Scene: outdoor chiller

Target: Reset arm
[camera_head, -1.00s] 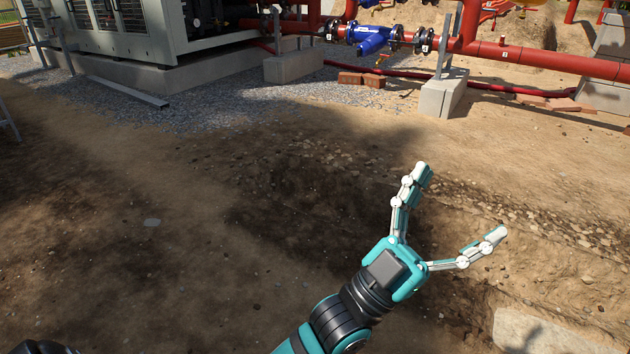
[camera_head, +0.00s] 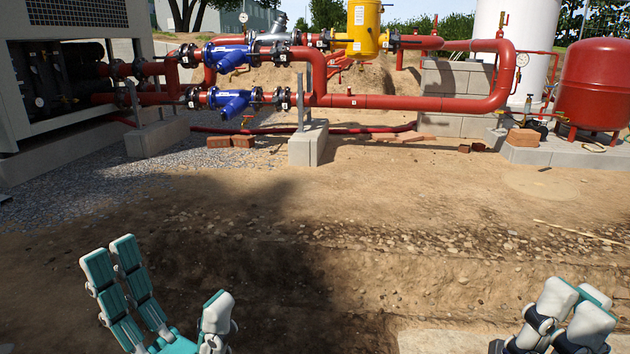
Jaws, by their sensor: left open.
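My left gripper (camera_head: 165,272) is at the lower left of the head view, with teal and white fingers pointing up. It is open: two fingers stand side by side, and one stands apart on the right. Nothing is between them. My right gripper (camera_head: 568,308) is at the lower right corner. Its white and teal fingers show close together and partly overlap, and its base is cut off by the frame edge. Whether it is open or shut is not clear. Both grippers appear in front of bare ground, touching nothing visible.
A chiller unit (camera_head: 78,75) stands at the left. Red pipes (camera_head: 400,103) with blue valves (camera_head: 232,102) and a yellow vessel (camera_head: 362,28) run across the back. A concrete block (camera_head: 308,145) supports the pipe. A red tank (camera_head: 595,85) stands at right. Open dirt lies between.

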